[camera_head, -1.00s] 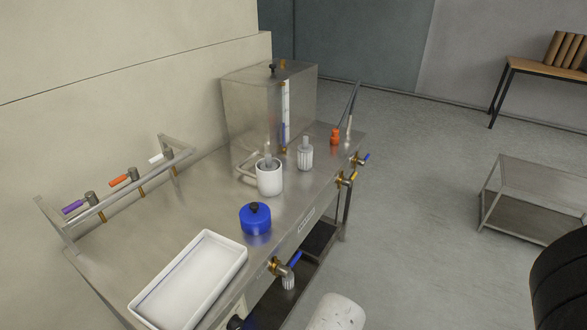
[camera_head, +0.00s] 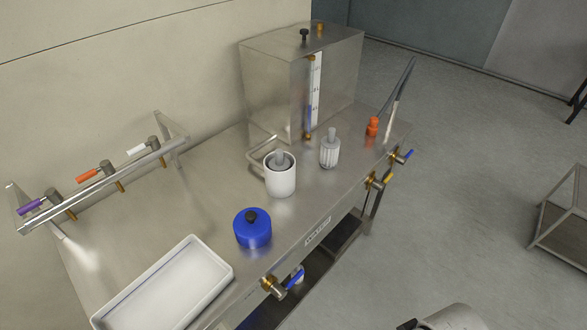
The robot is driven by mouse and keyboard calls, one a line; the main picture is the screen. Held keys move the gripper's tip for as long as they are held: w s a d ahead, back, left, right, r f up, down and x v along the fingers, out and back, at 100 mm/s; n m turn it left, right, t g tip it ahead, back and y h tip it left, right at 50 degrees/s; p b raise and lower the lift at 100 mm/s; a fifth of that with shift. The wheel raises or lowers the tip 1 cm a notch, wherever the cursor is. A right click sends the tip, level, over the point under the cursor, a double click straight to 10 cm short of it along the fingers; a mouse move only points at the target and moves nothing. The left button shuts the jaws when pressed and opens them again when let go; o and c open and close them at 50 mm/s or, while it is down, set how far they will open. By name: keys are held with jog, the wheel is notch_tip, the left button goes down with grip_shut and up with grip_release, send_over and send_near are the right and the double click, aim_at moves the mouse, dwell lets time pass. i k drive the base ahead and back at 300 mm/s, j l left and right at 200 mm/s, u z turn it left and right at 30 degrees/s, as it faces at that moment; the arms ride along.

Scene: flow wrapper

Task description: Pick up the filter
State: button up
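A white pleated cylinder with a grey top, which looks like the filter (camera_head: 330,152), stands upright on the steel bench (camera_head: 190,207). Left of it stands a white cup-shaped housing (camera_head: 281,182) with a dark inside and a grey piece rising from its middle. I cannot tell whether that piece is another filter. My gripper is not in view; only a pale rounded part at the bottom edge shows, probably of my arm. Nothing touches the pleated cylinder.
A blue lid with a black knob (camera_head: 253,228) and a white tray (camera_head: 163,287) are at the bench front. A steel tank (camera_head: 270,85) stands behind the housing. An orange fitting (camera_head: 372,127) is to the right. Brass valves (camera_head: 376,181) jut from the front edge. A pipe rail (camera_head: 100,182) runs along the left.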

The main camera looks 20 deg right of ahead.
aim_at(279, 163)
jog(key=i+l, duration=0.1)
jog(key=l, duration=0.2)
jog(key=i+l, duration=0.1)
jog(key=l, duration=0.2)
jog(key=i+l+u, duration=0.15)
jog(key=l+u, duration=0.25)
jog(key=l, duration=0.35)
jog(key=i+l+u, duration=0.1)
jog(key=l+u, duration=0.3)
jog(key=l, duration=0.35)
